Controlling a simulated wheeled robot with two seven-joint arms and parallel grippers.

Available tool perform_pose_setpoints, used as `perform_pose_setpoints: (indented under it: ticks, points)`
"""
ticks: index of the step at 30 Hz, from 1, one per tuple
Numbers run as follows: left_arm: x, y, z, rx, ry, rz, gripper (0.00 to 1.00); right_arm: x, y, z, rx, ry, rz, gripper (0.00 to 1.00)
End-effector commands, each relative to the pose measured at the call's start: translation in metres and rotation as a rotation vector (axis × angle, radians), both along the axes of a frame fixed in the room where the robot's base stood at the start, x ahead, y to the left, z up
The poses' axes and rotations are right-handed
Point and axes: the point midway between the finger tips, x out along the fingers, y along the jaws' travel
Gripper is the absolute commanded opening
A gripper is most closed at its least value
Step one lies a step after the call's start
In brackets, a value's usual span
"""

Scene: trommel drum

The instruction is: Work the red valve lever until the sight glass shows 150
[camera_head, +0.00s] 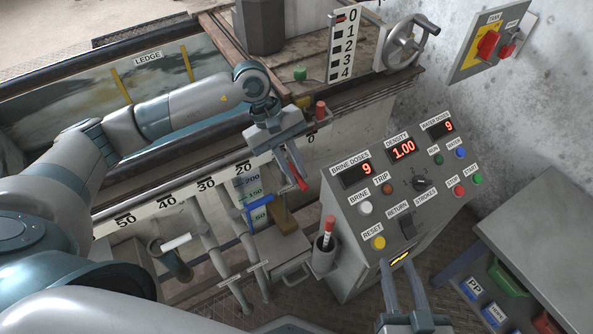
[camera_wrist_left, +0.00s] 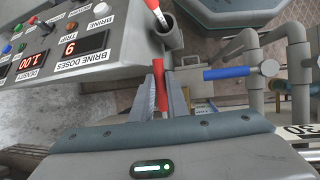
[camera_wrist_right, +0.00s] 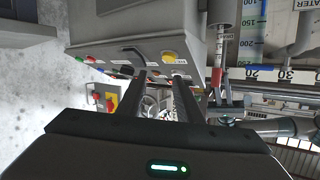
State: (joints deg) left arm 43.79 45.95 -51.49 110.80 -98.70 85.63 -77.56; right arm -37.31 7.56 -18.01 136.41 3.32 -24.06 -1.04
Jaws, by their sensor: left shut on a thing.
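The red valve lever (camera_head: 300,178) is between the fingertips of my left gripper (camera_head: 292,168), which is shut on it. The left wrist view also shows the red lever (camera_wrist_left: 160,98) between the fingers (camera_wrist_left: 163,90). The sight glass (camera_head: 250,190) has a scale with 200, 150 and 50 marks. It stands left of the lever, partly behind a blue handle (camera_head: 259,208). Its liquid level is too small to tell. My right gripper (camera_head: 395,265) is open and empty in front of the control panel, near its lower edge; its fingers are apart in the right wrist view (camera_wrist_right: 168,85).
The control panel (camera_head: 345,205) has red displays: brine doses 9, density 1.00, water doses 9. A grey cup (camera_head: 324,260) holding a red-topped stick is on its left side. Pipes (camera_head: 205,235) stand left of the sight glass. A grey table (camera_head: 535,240) is at right.

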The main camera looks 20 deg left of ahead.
Motion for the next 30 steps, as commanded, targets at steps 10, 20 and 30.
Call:
perform_pose_setpoints:
  ticks: [10, 20, 30]
  points:
    - [-0.0017, 0.0013, 0.0, 0.0, 0.001, -0.022, 0.0, 0.0023, 0.0028, 0.0103, 0.016, -0.055, 0.0, 0.33]
    - [-0.0019, 0.0014, -0.0001, 0.001, 0.002, -0.021, 0.33, 0.0024, 0.0027, 0.0102, 0.016, -0.055, -0.001, 0.33]
    - [-0.0009, 0.0017, 0.0011, 0.001, 0.0, -0.018, 0.33, 0.0025, 0.0025, 0.0103, 0.016, -0.054, -0.001, 0.33]
